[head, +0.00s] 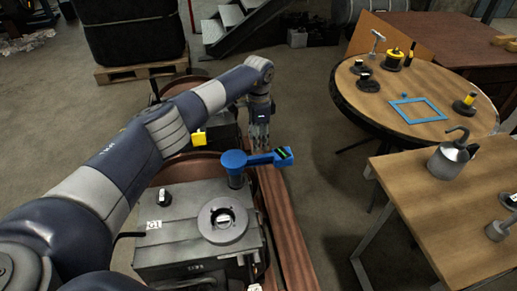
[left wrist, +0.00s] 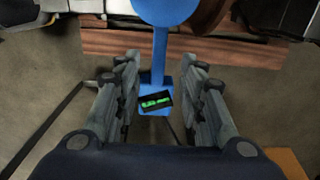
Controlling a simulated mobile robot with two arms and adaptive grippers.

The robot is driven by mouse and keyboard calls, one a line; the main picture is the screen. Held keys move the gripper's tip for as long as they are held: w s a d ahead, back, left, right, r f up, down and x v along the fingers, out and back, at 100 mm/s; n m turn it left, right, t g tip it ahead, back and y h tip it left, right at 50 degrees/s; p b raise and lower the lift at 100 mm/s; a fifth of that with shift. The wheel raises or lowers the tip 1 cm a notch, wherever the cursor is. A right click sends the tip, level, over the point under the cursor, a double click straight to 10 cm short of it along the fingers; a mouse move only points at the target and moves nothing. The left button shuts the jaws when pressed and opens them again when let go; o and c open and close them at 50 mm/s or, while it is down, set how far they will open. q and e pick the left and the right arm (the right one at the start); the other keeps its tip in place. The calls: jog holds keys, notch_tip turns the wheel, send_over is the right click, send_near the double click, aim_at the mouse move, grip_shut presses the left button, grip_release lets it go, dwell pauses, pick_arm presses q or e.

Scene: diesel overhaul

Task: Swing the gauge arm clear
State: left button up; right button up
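The blue gauge arm (head: 262,160) reaches right from a round blue pivot (head: 234,159) on a post on the grey engine block (head: 165,255). A dark display with green marks (head: 284,154) sits at its free end. My left gripper (head: 260,146) points down beside the arm, near the display end. In the left wrist view, its two fingers (left wrist: 160,75) stand apart, with the blue bar (left wrist: 159,50) and display (left wrist: 155,102) showing between them. I see no contact; the depth between fingers and bar is hard to tell. My right gripper is not in view.
The block has a round opening (head: 222,221) in front of the pivot. A yellow part (head: 199,138) stands behind it. A round table (head: 350,96) with tools and a blue frame (head: 418,110) is at right, with an oil can (head: 450,158) on a nearer table (head: 425,215). Floor lies between.

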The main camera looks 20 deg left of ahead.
pick_arm(q)
jog(key=shift+r, duration=2.4)
jog(key=shift+f, duration=0.1)
